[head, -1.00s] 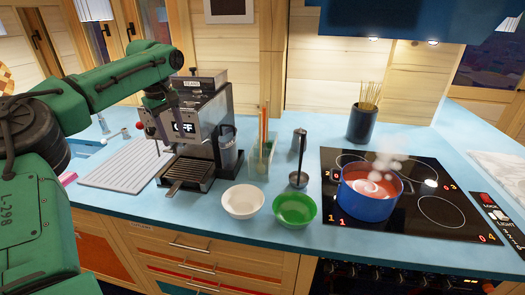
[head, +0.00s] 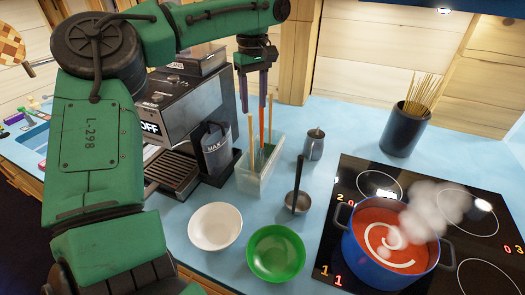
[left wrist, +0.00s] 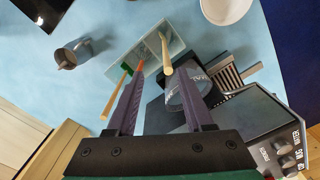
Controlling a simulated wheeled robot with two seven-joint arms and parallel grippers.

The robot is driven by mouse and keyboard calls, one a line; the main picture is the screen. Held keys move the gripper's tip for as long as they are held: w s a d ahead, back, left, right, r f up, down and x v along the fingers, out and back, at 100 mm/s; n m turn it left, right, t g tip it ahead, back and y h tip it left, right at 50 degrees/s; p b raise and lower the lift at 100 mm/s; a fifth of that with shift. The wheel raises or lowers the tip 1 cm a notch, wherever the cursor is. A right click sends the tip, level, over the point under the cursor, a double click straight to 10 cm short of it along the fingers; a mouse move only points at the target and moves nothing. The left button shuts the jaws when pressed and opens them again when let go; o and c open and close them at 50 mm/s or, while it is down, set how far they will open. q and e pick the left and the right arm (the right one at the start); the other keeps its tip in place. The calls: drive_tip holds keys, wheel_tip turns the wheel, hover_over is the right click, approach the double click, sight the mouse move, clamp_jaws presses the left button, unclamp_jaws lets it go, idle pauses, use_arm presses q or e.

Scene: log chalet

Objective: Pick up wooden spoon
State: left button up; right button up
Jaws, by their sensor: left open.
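A clear container (head: 252,186) on the blue counter holds several upright utensils, and it also shows in the left wrist view (left wrist: 179,44). Two have pale wooden handles, at left (head: 251,132) and right (head: 270,118); between them is an orange handle (head: 262,126). One wooden handle (left wrist: 115,96) has a green part low down; the other (left wrist: 167,56) is plain. Spoon heads are hidden, so I cannot tell which is the wooden spoon. My left gripper (head: 253,106) is open, pointing down just above the handles; its fingers also show in the left wrist view (left wrist: 160,80). It holds nothing.
A coffee machine (head: 185,108) stands left of the container. A white bowl (head: 215,227) and green bowl (head: 276,254) are in front. A steaming blue pot (head: 380,270) sits on the hob; sticks stand in a dark holder (head: 404,130).

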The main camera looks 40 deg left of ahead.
use_arm(q)
drive_tip(key=p, duration=0.1)
hover_over(251, 138)
wheel_tip(251, 138, down, 5)
drive_tip(key=f+p, duration=0.1)
drive_tip(key=f, duration=0.1)
drive_tip(key=f+p, duration=0.1)
drive_tip(key=f, duration=0.1)
drive_tip(key=f+p, duration=0.1)
drive_tip(key=f, duration=0.1)
drive_tip(key=shift+w+a, duration=0.25)
drive_tip(key=shift+w, duration=0.15)
drive_tip(key=shift+s+f, duration=0.1)
drive_tip(key=shift+f, duration=0.3)
drive_tip(key=shift+s, duration=0.15)
clamp_jaws()
use_arm(e)
drive_tip(key=r, duration=0.1)
drive_tip(key=s+r, duration=0.1)
drive_tip(key=r, duration=0.2)
drive_tip(key=shift+s+d+r, duration=0.1)
drive_tip(key=shift+s+d, duration=0.15)
drive_tip(key=shift+d, duration=0.05)
